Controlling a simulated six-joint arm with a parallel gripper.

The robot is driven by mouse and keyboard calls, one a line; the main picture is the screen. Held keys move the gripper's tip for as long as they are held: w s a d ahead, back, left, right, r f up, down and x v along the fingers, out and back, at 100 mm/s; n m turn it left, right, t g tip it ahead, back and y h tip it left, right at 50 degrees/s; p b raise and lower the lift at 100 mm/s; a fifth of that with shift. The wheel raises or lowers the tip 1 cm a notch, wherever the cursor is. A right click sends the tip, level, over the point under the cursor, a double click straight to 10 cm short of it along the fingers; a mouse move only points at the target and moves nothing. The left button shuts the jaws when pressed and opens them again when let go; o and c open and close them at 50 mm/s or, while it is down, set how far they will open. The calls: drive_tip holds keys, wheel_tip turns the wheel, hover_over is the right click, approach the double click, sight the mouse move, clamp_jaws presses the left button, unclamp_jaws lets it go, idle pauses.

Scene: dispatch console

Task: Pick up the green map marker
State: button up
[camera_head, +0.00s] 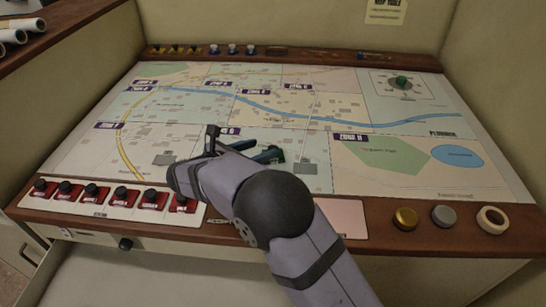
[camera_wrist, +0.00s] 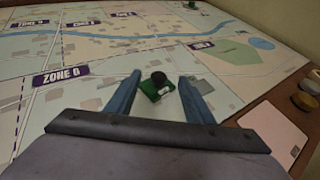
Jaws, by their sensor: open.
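A green map marker with a dark round knob (camera_wrist: 151,90) stands on the map, with a small white patch at its side. In the wrist view it lies between the fingers of my gripper (camera_wrist: 160,76), with gaps on both sides. My gripper is open and empty. In the head view, my gripper (camera_head: 277,153) is low over the middle of the map, right of the Zone G label, and the marker there is hard to make out. A second green piece (camera_head: 401,82) stands on the round emblem at the map's far right.
The map (camera_head: 400,125) is flat and mostly clear. Red switches (camera_head: 90,194) line its front left edge. A gold knob (camera_head: 405,218), a grey knob (camera_head: 444,215) and a white ring (camera_head: 493,219) sit at front right. Small yellow and blue-white pieces stand on the back ledge (camera_head: 300,52).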

drive_tip(key=shift+f, duration=0.65)
drive_tip(key=shift+f+p+x, duration=0.2)
drive_tip(key=shift+p+x, duration=0.75)
drive_tip(key=shift+x, duration=2.75)
drive_tip(key=shift+s, duration=0.1)
drive_tip(key=c, duration=1.1)
